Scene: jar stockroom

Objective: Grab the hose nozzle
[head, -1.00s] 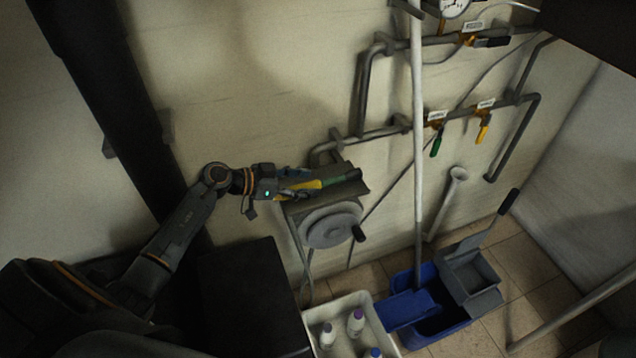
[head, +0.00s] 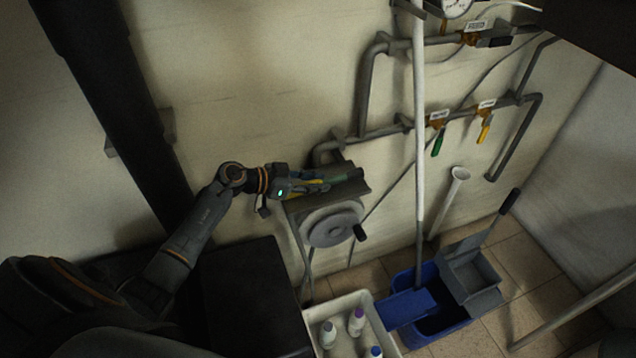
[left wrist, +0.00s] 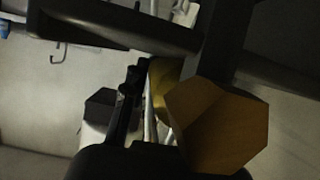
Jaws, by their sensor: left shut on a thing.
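The hose nozzle (head: 338,178), yellow and green with a dark tip, lies along the top of the grey hose reel bracket on the wall in the head view. My left gripper (head: 308,183) reaches in from the left and is shut on its yellow part, partly hiding it. In the left wrist view a yellow piece (left wrist: 159,76) shows between dark finger parts. A brown six-sided face close to the camera hides much there; I cannot tell what it is. My right gripper is out of view.
Below the bracket is a grey reel (head: 332,225) with a dark crank knob. Pipes with green (head: 437,144) and yellow (head: 484,132) valve handles run along the wall. A blue mop bucket (head: 438,325) and a white crate (head: 374,308) with bottles stand below.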

